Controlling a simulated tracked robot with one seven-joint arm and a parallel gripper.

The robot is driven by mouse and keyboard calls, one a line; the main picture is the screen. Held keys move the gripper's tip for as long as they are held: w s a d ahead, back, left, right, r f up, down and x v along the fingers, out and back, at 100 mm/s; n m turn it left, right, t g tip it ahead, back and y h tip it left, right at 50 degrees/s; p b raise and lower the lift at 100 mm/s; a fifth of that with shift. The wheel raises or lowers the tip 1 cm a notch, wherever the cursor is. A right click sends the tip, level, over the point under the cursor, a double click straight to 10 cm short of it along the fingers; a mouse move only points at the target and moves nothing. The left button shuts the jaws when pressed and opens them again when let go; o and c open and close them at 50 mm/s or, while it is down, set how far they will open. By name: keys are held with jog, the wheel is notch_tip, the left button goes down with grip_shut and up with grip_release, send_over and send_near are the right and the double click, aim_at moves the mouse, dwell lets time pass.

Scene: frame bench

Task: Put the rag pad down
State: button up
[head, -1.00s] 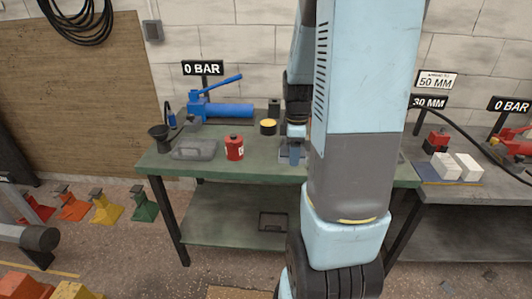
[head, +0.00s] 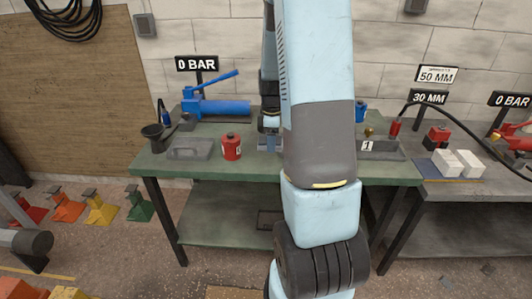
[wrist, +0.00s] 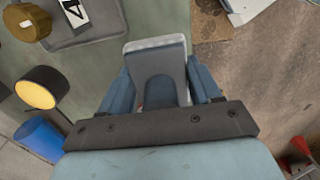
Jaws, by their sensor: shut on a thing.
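My gripper (wrist: 157,78) has two blue fingers, shut on a flat blue-grey pad with a pale edge, which I take to be the rag pad (wrist: 158,50). In the wrist view the pad lies across the line of the bench edge, with green bench top to its left and floor to its right. I cannot tell whether it touches the bench. In the head view my arm hides most of the gripper, and the pad cannot be made out. The green bench (head: 190,174) stands in front of my arm.
A red can (head: 231,146), grey tray (head: 190,149), dark funnel (head: 153,134) and blue pump (head: 218,107) stand on the bench's left. A tray labelled 1 (head: 388,151) lies on its right. In the wrist view a yellow-topped can (wrist: 40,88) stands left of the gripper.

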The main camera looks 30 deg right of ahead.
aim_at(267, 159)
jog(key=w+f, duration=0.1)
jog(key=f, duration=0.1)
jog(key=w+f, duration=0.2)
jog(key=shift+w+d, duration=0.1)
jog(key=shift+d, duration=0.1)
jog(key=shift+w+f, duration=0.5)
jog(key=shift+f, duration=0.3)
notch_tip(267, 159, down, 3)
jog(key=shift+r, duration=0.2)
jog(key=shift+s+f, duration=0.15)
jog(key=shift+f, duration=0.15)
